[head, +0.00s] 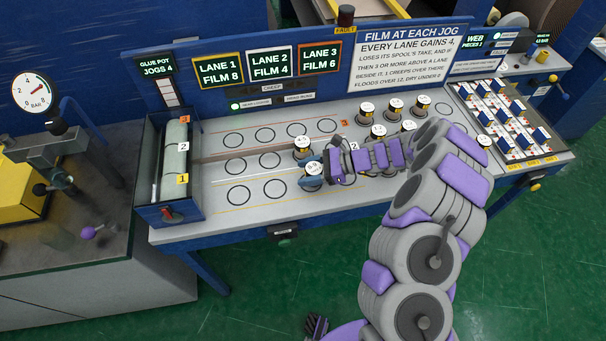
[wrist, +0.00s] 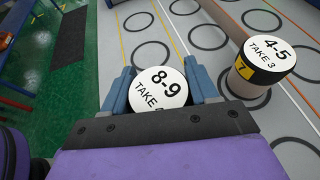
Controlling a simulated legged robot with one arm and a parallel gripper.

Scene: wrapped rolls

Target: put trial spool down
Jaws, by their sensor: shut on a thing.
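My gripper (wrist: 160,92) is shut on a spool (wrist: 158,88) with a white top marked "8-9" and "TAKE"; the last figure is cut off by the jaw. In the head view the held spool (head: 314,168) is at the front lane's right part, in front of another spool. Whether its base touches the table cannot be told. That other spool (wrist: 265,58), marked "4-5 TAKE 3" with a yellow and black side, stands upright to the right in the wrist view; it also shows in the head view (head: 302,143). Empty ring marks (head: 275,187) lie to the left.
Several spools (head: 379,131) stand at the right, partly behind my arm. A roller box (head: 175,155) with lanes 1, 2 and 3 is at the left end. Lane screens (head: 269,64) and a rule sign (head: 410,50) stand behind. A card tray (head: 508,115) is at far right.

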